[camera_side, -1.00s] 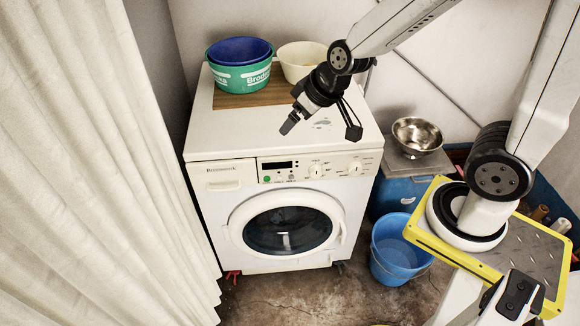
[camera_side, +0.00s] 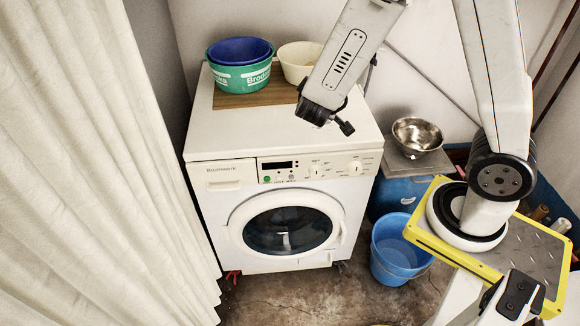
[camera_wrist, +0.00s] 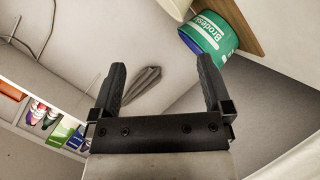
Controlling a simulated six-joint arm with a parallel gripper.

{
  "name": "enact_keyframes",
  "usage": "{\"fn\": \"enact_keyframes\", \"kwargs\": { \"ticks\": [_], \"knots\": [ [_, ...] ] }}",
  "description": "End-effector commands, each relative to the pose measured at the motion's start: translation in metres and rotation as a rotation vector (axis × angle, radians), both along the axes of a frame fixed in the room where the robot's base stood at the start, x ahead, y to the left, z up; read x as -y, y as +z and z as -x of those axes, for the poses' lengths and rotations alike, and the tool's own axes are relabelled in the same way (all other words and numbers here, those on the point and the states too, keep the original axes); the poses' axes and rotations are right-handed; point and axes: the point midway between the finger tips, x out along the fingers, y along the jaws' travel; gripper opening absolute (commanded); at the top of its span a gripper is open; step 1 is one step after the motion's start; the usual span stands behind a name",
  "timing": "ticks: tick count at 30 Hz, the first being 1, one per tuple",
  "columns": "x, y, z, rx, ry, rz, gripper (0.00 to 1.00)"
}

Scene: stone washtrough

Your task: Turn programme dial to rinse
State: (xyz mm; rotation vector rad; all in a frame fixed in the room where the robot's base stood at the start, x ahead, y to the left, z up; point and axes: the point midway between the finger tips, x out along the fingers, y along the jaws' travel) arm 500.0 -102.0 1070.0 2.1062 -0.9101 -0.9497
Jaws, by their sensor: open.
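The white washing machine (camera_side: 258,215) stands at the middle of the side view. Its front panel carries two round white dials, a left dial (camera_side: 316,171) and a right dial (camera_side: 355,168). I cannot tell which is the programme dial, nor read their settings. My gripper is above and behind the panel, over the machine's top and apart from both dials; its fingers are mostly hidden behind my wrist in the side view. In the wrist view my gripper (camera_wrist: 163,80) is open, with nothing between its fingers. No dial shows there.
A green tub (camera_side: 240,78) with a blue one inside and a cream bowl (camera_side: 300,60) stand on a wooden board atop the machine. A steel bowl (camera_side: 417,134) and blue bucket (camera_side: 392,262) are at right. A curtain (camera_side: 90,180) hangs at left. The space before the panel is clear.

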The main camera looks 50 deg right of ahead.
Motion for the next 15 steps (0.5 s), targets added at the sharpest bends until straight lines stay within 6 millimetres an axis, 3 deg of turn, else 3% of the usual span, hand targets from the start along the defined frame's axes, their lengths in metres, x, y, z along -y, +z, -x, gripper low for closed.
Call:
{"fn": "enact_keyframes", "kwargs": {
  "ticks": [6, 15],
  "knots": [
    [0.019, 0.002, 0.037, -0.19, -0.196, 0.253, 1.0],
    [0.024, 0.011, 0.078, -0.441, -0.4, 0.482, 1.0]
  ]
}}
